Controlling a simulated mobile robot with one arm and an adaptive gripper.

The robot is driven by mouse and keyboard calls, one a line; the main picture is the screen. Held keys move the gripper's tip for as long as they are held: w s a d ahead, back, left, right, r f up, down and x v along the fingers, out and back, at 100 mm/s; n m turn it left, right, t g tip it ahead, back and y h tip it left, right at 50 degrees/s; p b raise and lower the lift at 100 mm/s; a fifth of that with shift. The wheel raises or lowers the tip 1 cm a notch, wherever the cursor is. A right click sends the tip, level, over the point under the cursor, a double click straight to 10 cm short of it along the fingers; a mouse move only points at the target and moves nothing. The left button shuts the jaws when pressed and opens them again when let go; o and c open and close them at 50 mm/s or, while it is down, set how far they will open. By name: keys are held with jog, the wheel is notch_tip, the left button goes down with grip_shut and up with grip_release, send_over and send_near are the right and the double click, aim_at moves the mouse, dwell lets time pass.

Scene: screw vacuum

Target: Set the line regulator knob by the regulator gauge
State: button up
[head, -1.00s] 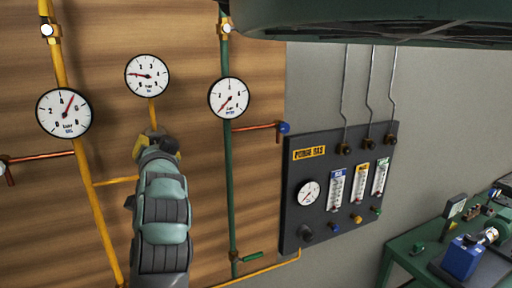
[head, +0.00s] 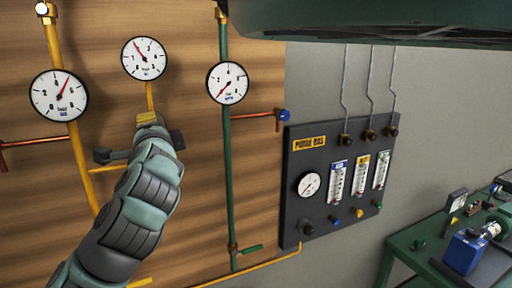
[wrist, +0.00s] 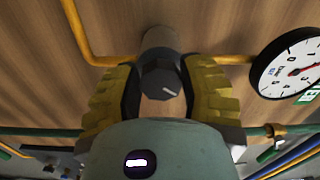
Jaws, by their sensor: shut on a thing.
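The dark line regulator knob (wrist: 160,82), with a white mark pointing to the lower right, sits between the two yellow fingers of my gripper (wrist: 162,98) in the wrist view. My gripper is shut on it. In the head view my gripper (head: 148,124) hides the knob at the lower end of the yellow pipe stub. The regulator gauge (head: 144,62) is just above my gripper; its red needle points to the upper left.
A gauge (head: 58,103) on the yellow pipe is at left and another gauge (head: 228,90) on the green pipe (head: 230,180) at right. A dark purge gas panel (head: 325,215) is further right. A green bench (head: 415,240) stands at lower right.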

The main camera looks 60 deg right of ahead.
jog(key=shift+m, duration=0.5)
dwell(0.3)
jog(key=o, duration=1.2)
jog(key=shift+r, duration=0.1)
jog(key=shift+r, duration=5)
